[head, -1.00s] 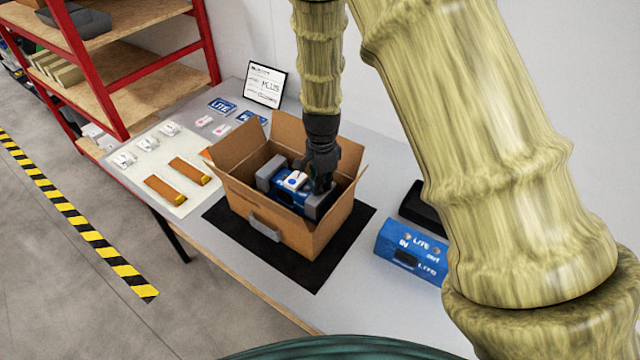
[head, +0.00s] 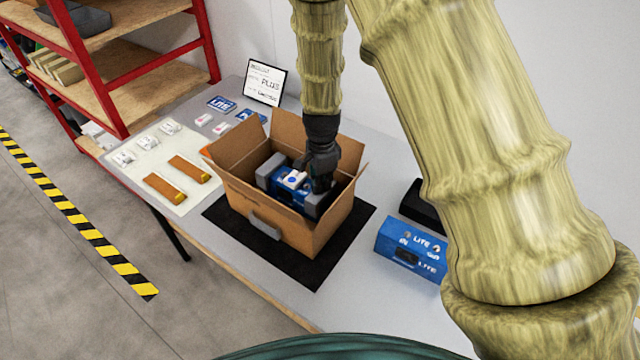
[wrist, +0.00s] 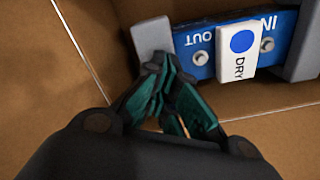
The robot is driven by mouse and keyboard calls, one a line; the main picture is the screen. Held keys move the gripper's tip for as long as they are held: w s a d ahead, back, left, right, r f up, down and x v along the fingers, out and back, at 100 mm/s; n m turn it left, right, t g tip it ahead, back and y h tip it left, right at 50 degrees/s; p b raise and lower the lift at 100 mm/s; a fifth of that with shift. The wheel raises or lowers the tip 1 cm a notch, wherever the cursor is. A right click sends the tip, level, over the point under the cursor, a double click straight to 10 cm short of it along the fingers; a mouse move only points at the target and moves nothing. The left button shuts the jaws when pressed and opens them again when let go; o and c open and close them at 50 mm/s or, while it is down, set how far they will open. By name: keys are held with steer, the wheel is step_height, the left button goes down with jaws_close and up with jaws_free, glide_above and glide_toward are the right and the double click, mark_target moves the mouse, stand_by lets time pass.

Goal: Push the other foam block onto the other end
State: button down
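A blue analyser (head: 287,193) lies in the open cardboard box. It shows in the wrist view (wrist: 200,38) with a white cartridge marked DRY (wrist: 237,50) on it. One grey foam block (head: 270,169) is at its left end in the head view. The other grey foam block (head: 318,204) is at the right end, beside my gripper (head: 318,188). In the wrist view, my gripper (wrist: 160,64) has its fingertips together at the lower edge of the near foam block (wrist: 150,36), apparently touching it. The far foam block (wrist: 306,45) is at the picture's right edge.
The cardboard box (head: 300,233) stands on a black mat (head: 222,216) with its flaps up around my arm. A blue LITE box (head: 411,250) and a black object (head: 424,207) lie to the right. A pale mat (head: 160,198) with small parts is on the left.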

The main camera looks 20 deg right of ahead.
steer(key=shift+r+p, duration=2.55)
steer(key=shift+r, duration=0.5)
